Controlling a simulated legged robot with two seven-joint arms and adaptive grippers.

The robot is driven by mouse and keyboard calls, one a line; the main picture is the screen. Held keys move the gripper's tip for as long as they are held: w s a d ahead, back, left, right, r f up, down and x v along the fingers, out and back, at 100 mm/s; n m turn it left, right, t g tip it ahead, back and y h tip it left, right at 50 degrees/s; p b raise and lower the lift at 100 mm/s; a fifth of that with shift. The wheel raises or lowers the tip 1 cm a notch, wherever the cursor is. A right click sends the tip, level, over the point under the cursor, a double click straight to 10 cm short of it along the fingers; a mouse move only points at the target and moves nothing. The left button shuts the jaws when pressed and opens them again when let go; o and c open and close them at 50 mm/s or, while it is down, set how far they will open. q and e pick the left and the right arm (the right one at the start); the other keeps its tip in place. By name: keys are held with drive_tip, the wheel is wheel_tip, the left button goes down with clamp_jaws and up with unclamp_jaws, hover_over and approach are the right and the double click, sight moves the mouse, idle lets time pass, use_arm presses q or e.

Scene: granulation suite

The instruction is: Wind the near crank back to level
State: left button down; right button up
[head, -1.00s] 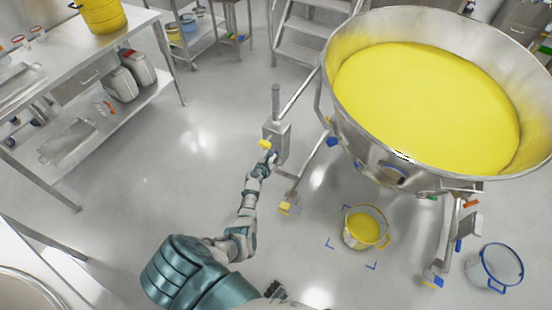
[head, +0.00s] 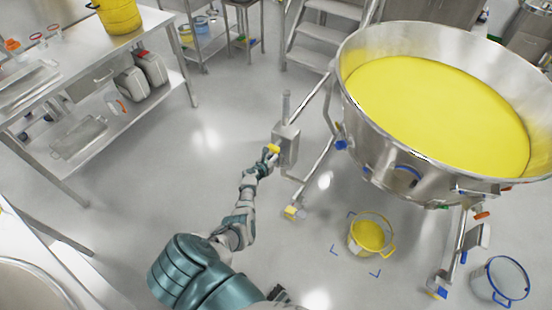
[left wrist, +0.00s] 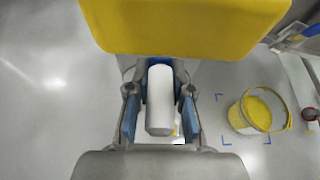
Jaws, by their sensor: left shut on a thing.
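The near crank shows as a yellow piece (head: 273,148) on the left side of a grey gearbox (head: 288,146), which is on the frame of the big steel bowl (head: 420,173). My left gripper (head: 268,160) is at this crank. In the left wrist view, the blue-padded fingers of the gripper (left wrist: 160,115) are shut on a white cylindrical handle (left wrist: 160,90). The yellow crank part (left wrist: 170,25) fills the top of that view. The bowl is full of yellow material (head: 440,110). I do not see my right gripper.
A yellow-rimmed bucket (head: 369,236) with yellow material stands on the floor inside blue corner marks. A blue-rimmed bucket (head: 500,281) stands at the lower right. A steel table (head: 65,110) is at the left, and steps (head: 315,35) are behind. The floor between is clear.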

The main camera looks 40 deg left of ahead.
use_arm(q)
drive_tip(key=shift+s+d+f, duration=0.15)
drive_tip(key=shift+d+f, duration=0.1)
drive_tip(key=shift+f, duration=0.15)
drive_tip(key=c, duration=1)
unclamp_jaws()
drive_tip(key=shift+a, duration=0.2)
drive_tip(key=shift+r, duration=0.15)
drive_tip(key=shift+s+r, duration=0.2)
drive_tip(key=shift+s, duration=0.3)
drive_tip(key=v, duration=1)
drive_tip(key=shift+s, duration=0.2)
drive_tip(key=shift+d, duration=0.15)
